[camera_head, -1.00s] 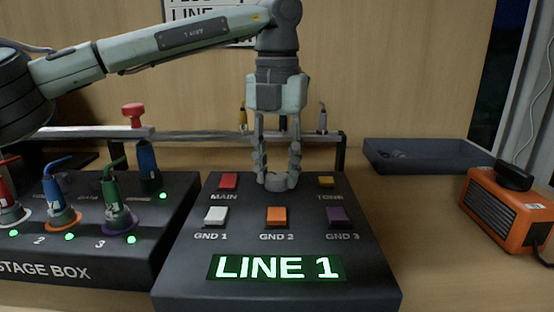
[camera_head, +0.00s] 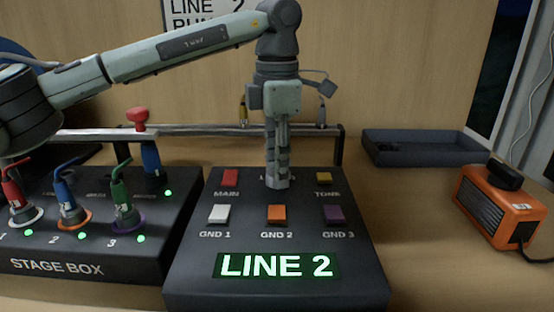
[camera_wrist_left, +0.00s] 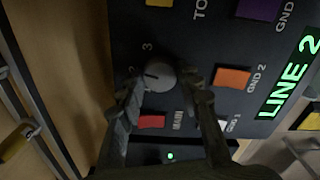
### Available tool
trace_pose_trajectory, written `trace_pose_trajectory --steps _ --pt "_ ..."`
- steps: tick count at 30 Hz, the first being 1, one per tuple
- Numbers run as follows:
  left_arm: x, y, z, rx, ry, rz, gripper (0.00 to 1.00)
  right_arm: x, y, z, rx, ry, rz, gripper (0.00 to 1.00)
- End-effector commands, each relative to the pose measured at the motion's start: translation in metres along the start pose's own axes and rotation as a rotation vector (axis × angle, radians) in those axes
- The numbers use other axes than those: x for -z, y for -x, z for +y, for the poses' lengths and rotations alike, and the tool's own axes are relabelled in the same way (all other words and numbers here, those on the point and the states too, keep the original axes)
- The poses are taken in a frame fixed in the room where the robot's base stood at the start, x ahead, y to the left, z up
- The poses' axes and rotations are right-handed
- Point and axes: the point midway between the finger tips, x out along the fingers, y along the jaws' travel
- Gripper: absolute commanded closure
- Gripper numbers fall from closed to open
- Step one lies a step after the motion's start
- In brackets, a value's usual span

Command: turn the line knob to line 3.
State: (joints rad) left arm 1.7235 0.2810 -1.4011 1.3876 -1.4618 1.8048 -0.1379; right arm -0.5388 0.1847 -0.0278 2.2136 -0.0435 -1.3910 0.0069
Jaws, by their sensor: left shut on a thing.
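The line knob (camera_wrist_left: 160,74) is a round grey dial on the dark control box (camera_head: 192,268). In the head view the fingers hide most of the knob. The lit display (camera_head: 276,265) reads LINE 2. My right gripper is not in view.
Red MAIN (camera_head: 230,177), yellow TONE (camera_head: 324,178) and white, orange and purple GND buttons surround the knob. The stage box (camera_head: 75,265) with plugged cables stands left. A rail (camera_head: 210,131) runs behind. A grey tray (camera_head: 425,160) and orange device (camera_head: 497,208) are at right.

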Motion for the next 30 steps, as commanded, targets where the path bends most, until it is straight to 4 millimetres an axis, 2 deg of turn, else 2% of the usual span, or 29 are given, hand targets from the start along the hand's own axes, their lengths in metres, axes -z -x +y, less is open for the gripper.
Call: trace_pose_trajectory --steps 18,30 --pt "0.0 0.001 0.0 0.0 -0.567 -0.001 0.94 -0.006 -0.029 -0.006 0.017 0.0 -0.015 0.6" --pt "0.0 0.0 0.0 0.0 -0.791 -0.001 0.94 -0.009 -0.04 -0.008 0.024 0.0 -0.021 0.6"
